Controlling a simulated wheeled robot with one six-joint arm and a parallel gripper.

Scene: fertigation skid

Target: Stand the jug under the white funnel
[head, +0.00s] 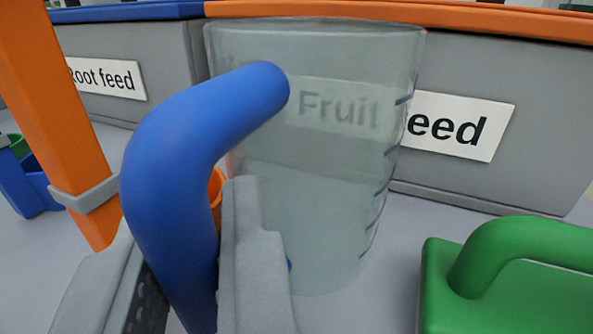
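The jug (310,200) is a clear, tapered vessel with dark graduation marks down its right side and a thick blue handle (170,170) toward me. It looks upright, and I cannot tell whether its base touches the grey surface. My gripper (190,275) has one grey finger on each side of the handle's lower part. The handle fills most of the space between the fingers, but I cannot tell whether they press on it. The white funnel is not in view.
Grey bins labelled "Root feed" (106,79) and "Fruit feed" (455,125) stand behind. An orange post (45,110) rises at left. A green object with a looped handle (520,250) is close at right. Blue and green items (30,185) sit far left. Something orange (215,187) shows behind the handle.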

